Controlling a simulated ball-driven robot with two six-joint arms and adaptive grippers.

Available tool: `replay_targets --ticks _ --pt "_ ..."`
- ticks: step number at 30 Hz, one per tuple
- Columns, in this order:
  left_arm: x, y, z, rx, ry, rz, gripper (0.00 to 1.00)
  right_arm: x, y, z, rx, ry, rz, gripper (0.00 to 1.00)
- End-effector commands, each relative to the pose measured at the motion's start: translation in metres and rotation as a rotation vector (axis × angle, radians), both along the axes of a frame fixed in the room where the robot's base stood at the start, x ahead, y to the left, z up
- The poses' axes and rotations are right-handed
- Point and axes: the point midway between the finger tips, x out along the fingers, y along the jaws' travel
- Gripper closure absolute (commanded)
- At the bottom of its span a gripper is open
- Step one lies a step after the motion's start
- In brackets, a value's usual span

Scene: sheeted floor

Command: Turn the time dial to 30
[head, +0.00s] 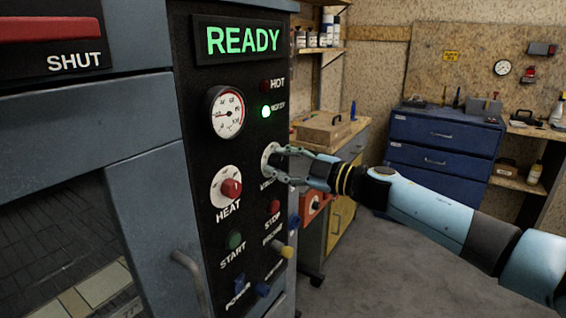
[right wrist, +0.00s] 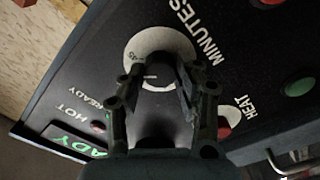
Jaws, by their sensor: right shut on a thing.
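The time dial is a white disc (head: 265,158) on the black control panel (head: 205,150), right of the HEAT knob. In the right wrist view the disc (right wrist: 142,42) lies beside the word MINUTES, and a number that looks like 45 shows at its edge. My right gripper (head: 277,163) reaches in from the right and is shut on the dial's knob. In the right wrist view the fingers (right wrist: 158,85) stand on both sides of the knob, which carries a short white line. The fingers hide much of the scale, so I cannot read the setting. My left gripper is out of view.
The red HEAT knob (head: 231,188) is close at the left. The red STOP button (head: 274,207), green START button (head: 235,240) and a yellow knob (head: 287,252) sit below. The display (head: 241,40) reads READY. A blue drawer cabinet (head: 440,150) stands behind, with open floor before it.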

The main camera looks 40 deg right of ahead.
Motion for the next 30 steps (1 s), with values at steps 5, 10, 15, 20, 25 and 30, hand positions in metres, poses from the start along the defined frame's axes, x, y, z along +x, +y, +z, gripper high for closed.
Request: replay_targets --ticks 5,10,15,20,25,30 --pt "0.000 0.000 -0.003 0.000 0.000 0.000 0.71 0.000 0.000 -0.002 -0.154 -0.063 0.001 1.00" --pt "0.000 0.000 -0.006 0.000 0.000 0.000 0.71 -0.001 0.000 -0.003 -0.298 -0.122 0.000 1.00" --pt "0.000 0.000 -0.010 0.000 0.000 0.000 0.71 -0.001 0.000 -0.004 -0.423 -0.173 -0.001 1.00" --pt "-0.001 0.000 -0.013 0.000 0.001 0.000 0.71 -0.001 0.001 -0.004 -0.513 -0.211 0.000 1.00" --pt "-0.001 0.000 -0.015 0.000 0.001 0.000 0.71 -0.001 0.001 -0.004 -0.580 -0.238 0.000 1.00" --pt "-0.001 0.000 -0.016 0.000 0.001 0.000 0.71 -0.001 0.001 -0.004 -0.615 -0.252 0.000 1.00"
